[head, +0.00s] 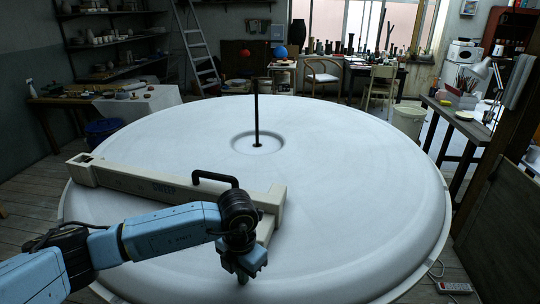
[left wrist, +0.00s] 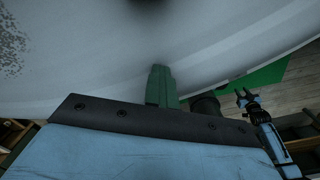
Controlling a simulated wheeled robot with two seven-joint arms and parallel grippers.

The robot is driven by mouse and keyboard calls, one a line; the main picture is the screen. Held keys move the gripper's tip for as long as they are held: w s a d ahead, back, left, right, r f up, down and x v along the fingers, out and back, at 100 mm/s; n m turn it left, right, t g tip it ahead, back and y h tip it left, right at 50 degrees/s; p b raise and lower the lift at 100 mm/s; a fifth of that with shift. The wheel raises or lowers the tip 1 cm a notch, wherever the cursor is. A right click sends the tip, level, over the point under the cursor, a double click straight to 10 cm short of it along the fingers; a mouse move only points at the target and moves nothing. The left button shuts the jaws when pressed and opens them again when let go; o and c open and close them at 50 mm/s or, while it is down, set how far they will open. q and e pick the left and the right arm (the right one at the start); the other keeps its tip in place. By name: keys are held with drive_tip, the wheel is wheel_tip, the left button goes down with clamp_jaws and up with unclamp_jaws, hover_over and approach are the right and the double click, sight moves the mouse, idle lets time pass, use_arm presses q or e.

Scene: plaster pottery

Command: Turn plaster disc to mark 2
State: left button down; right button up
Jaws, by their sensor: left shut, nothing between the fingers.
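The large pale plaster disc (head: 350,200) fills the middle of the head view, with a shallow ring hollow around a dark upright rod (head: 257,120) at its centre. No readable number shows on it. My left gripper (head: 243,276) points down over the near part of the disc; its green fingers (left wrist: 160,84) are shut and empty in the left wrist view. I cannot tell whether they touch the disc. A dark speckled patch (left wrist: 12,45) shows on the pale surface in that view. A blue arm with a dark pronged end (left wrist: 248,98), probably my right gripper, is small there.
A cream beam (head: 140,182) with lettering and a black handle (head: 215,178) lies across the disc's left near side, beside my left wrist. A green flat piece (left wrist: 262,78) shows by the pale edge. A bench (head: 447,125) stands right; the disc's right side is clear.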

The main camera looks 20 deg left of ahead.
sight(287, 279)
use_arm(q)
drive_tip(key=shift+w+d+f+b, duration=0.15)
drive_tip(key=shift+w+d, duration=0.1)
drive_tip(key=shift+d, duration=0.35)
drive_tip(key=shift+w+d+f+b, duration=0.15)
drive_tip(key=shift+w+d, duration=0.05)
drive_tip(key=shift+d, duration=0.4)
drive_tip(key=shift+w+d+f+b, duration=0.15)
drive_tip(key=shift+w+d, duration=0.1)
drive_tip(key=shift+d, duration=0.35)
drive_tip(key=shift+w+d+r, duration=0.1)
drive_tip(key=shift+w+d, duration=0.05)
drive_tip(key=shift+d, duration=0.35)
drive_tip(key=shift+w+d, duration=0.15)
drive_tip(key=shift+d, duration=0.3)
drive_tip(key=shift+w+d+b, duration=0.2)
drive_tip(key=shift+d+b, duration=0.15)
drive_tip(key=shift+b, duration=0.05)
drive_tip(key=shift+w+d+b, duration=0.2)
drive_tip(key=shift+w+d, duration=0.05)
drive_tip(key=shift+d, duration=0.25)
drive_tip(key=shift+w+d+b, duration=0.2)
drive_tip(key=shift+d, duration=0.3)
drive_tip(key=shift+w+d, duration=0.6)
drive_tip(key=shift+d, duration=0.35)
drive_tip(key=shift+a+r, duration=0.1)
drive_tip(key=shift+a, duration=0.15)
drive_tip(key=shift+s+a, duration=0.1)
drive_tip(key=shift+r, duration=0.1)
